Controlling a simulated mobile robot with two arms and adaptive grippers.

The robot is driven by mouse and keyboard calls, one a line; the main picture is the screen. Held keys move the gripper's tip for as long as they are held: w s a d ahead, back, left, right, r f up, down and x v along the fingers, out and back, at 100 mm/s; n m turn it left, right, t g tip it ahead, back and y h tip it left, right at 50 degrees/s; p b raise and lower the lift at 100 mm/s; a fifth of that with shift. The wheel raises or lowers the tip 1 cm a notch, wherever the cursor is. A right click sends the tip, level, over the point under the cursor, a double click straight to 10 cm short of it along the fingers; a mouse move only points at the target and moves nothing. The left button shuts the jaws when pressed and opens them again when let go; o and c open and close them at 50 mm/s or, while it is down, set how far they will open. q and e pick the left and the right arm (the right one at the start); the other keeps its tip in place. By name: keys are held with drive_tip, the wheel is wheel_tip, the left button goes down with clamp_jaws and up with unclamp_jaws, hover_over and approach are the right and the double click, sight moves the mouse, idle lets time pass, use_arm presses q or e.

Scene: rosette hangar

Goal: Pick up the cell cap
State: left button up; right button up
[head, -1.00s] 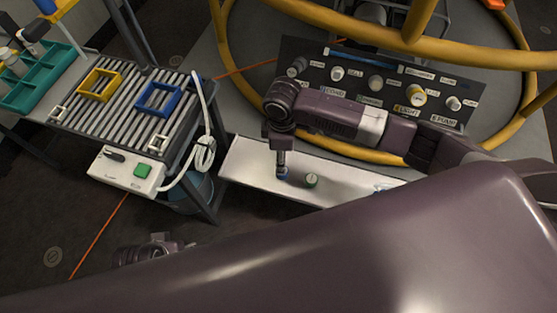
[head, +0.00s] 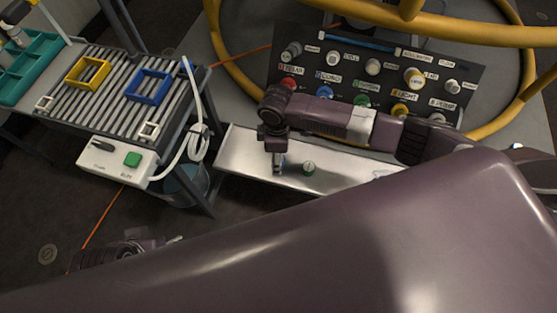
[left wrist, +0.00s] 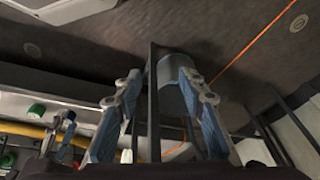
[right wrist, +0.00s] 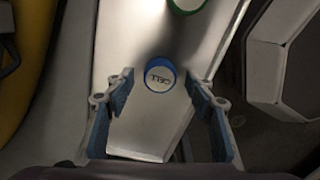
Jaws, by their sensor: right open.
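A round white-faced cap with a blue rim and dark lettering (right wrist: 160,75) lies on the white tray (right wrist: 118,50) in the right wrist view. A green-rimmed cap (right wrist: 187,3) is beyond it, and also shows on the tray in the head view (head: 309,168). I cannot tell from the lettering which is the cell cap. My right gripper (right wrist: 163,82) is open, its fingers apart on either side of the blue-rimmed cap's place in the picture. In the head view the right gripper (head: 279,166) points down over the tray. My left gripper (left wrist: 160,78) is open and empty.
A dark panel (head: 300,38) with labelled knobs stands behind the tray, with a yellow hoop rail (head: 230,98) around it. At left, a slatted table (head: 110,98) bears yellow (head: 87,72) and blue (head: 150,86) frames. A bucket (head: 187,185) stands beneath.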

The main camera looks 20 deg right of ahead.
drive_tip(key=shift+c, duration=0.6)
drive_tip(key=c, duration=0.8)
